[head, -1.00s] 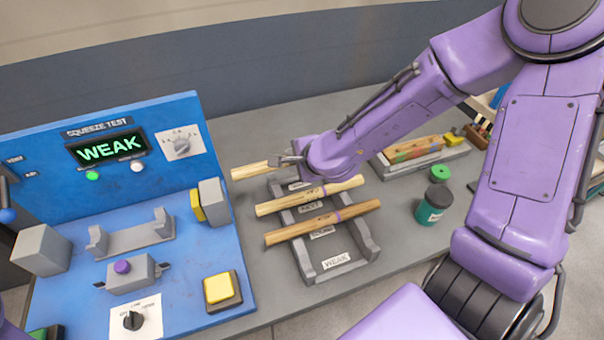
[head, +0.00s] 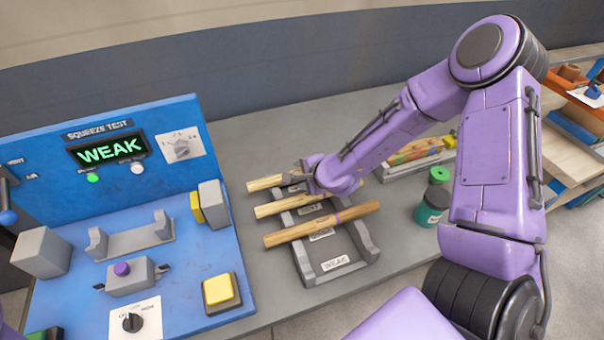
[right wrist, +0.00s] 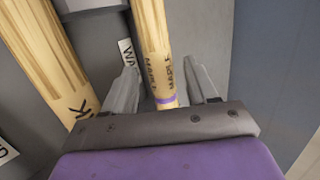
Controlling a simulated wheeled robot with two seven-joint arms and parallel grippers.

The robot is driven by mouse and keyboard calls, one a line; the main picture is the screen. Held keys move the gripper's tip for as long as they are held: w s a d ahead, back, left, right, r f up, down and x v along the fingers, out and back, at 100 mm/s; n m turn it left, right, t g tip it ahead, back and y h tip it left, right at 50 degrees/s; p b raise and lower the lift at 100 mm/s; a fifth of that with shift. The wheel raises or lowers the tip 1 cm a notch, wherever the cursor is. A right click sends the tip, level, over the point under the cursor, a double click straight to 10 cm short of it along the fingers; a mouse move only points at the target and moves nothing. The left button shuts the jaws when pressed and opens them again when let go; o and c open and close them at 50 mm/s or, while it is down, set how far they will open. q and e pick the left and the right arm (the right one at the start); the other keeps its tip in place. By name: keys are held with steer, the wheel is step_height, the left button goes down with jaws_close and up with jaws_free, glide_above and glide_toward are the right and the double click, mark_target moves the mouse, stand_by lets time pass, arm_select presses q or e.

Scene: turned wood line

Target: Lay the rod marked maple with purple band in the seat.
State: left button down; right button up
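The maple rod with the purple band (right wrist: 165,98) lies between the two fingers of my right gripper (right wrist: 165,82) in the right wrist view. There is a gap on each side, so the gripper is open around it. In the head view, the back rod (head: 265,183) on the grey rack appears to be this one; my right gripper (head: 298,174) hides its right part and band. The cradle (head: 135,238) on the blue tester, which may be the seat, is empty. My left gripper is not in view.
A green jar (head: 432,207) and a tray of rods (head: 405,165) are right.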

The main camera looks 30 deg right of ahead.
steer(key=shift+r, duration=0.1)
steer(key=p+v, duration=0.9)
steer(key=v, duration=0.2)
steer(key=shift+s+r, duration=0.25)
steer(key=shift+r, duration=0.1)
steer(key=shift+s, duration=0.15)
